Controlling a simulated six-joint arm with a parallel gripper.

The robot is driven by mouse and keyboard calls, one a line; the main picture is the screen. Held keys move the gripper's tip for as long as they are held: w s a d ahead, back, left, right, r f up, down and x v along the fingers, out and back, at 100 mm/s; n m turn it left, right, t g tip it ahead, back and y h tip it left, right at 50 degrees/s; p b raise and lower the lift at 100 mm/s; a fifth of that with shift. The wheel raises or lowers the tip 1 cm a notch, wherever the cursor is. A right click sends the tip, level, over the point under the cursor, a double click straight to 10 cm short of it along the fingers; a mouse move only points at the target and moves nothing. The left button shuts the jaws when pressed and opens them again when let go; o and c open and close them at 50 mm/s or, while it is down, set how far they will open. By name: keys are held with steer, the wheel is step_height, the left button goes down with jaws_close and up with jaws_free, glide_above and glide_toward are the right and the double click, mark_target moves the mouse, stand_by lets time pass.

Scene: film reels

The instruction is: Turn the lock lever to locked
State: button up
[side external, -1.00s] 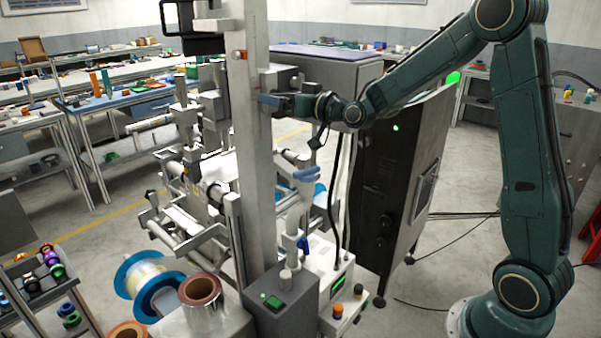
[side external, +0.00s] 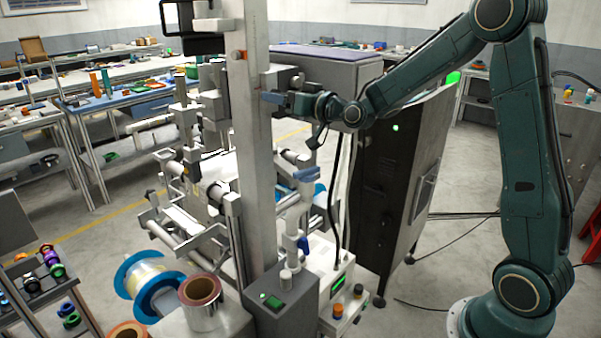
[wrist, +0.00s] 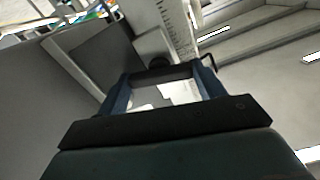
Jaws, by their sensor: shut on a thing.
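My gripper (side external: 274,98) is at the upper part of the tall grey column, its blue fingers pointing left. In the wrist view my gripper (wrist: 164,75) has its two blue fingers apart, with a dark bar (wrist: 170,72) spanning between their tips. This bar appears to be the lock lever, and the gripper is shut on it. A dark round knob (wrist: 158,63) shows just beyond the bar. In the side view the lever is hidden by the fingers and column, so its angle and any lock marking cannot be read.
The grey column (side external: 256,190) stands close to the left of my gripper. A grey box-shaped unit (side external: 325,72) is close behind it. Rollers, a blue-flanged reel (side external: 140,285) and a control box (side external: 282,305) are below. A ruler-like scale (wrist: 177,25) shows in the wrist view.

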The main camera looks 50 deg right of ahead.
steer(key=shift+m, duration=7.8)
steer(key=o, duration=1)
steer(key=shift+s, duration=0.15)
steer(key=shift+s, duration=6.8)
